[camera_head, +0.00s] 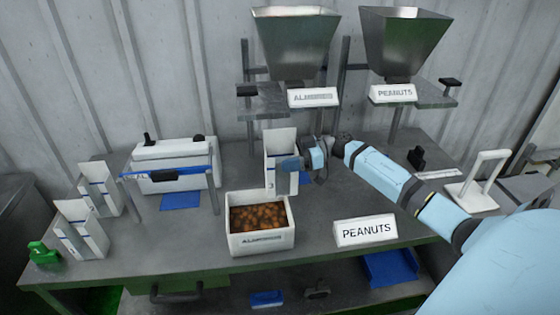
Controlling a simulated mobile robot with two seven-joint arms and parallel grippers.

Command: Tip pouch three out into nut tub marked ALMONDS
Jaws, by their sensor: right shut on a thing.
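A white nut tub marked ALMONDS (261,240) stands on the bench, with brown nuts (258,217) inside. My right gripper (291,164), coming in from the right, is shut on a white open-topped pouch (281,144). The pouch is about upright at the tub's back right, its lower end close to the rim; I cannot tell whether they touch. Two more white pouches with blue bands, a nearer one (80,228) and a farther one (100,187), stand at the left. My left gripper is out of view.
A white block marked PEANUTS (365,231) is right of the tub. Metal hoppers, one labelled ALMONDS (296,45) and one PEANUTS (404,42), stand behind. A white machine with a blue bar (175,165) is at back left. A green object (43,252) is at far left. Bench between is clear.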

